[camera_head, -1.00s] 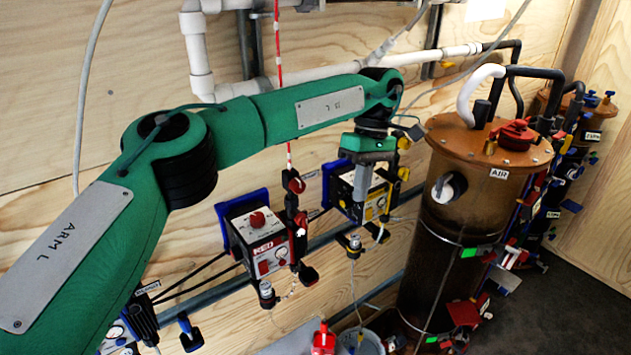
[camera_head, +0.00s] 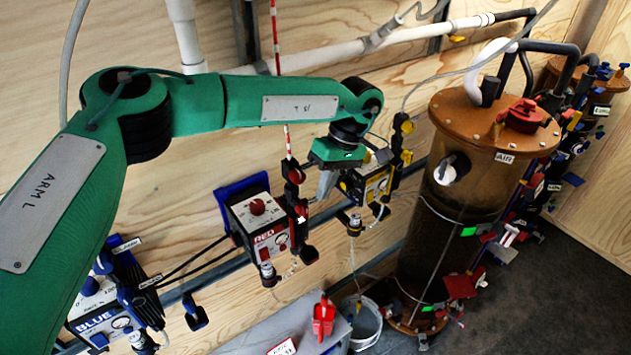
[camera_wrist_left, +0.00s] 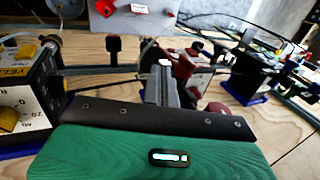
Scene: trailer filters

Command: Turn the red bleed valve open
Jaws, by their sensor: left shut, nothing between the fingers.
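The red station (camera_head: 268,228) is a white and black box labelled RED with a red knob on top, mounted on the wooden wall. Beside it stands a dark upright fitting with a red valve handle (camera_head: 295,174), under a red-and-white tube. I cannot tell for sure which red handle is the bleed valve. My left gripper (camera_head: 324,187) is shut and empty, pointing down to the right of that fitting. In the left wrist view, the gripper's fingers (camera_wrist_left: 166,82) partly cover a red part (camera_wrist_left: 178,62) of the station; contact cannot be judged. My right gripper is not in view.
The yellow station (camera_head: 370,185) is close to the right of my gripper. The blue station (camera_head: 100,312) is at the lower left. A brown tank (camera_head: 455,190) with a red cap stands at right. A bucket (camera_head: 366,325) and a red jug (camera_head: 323,318) are below.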

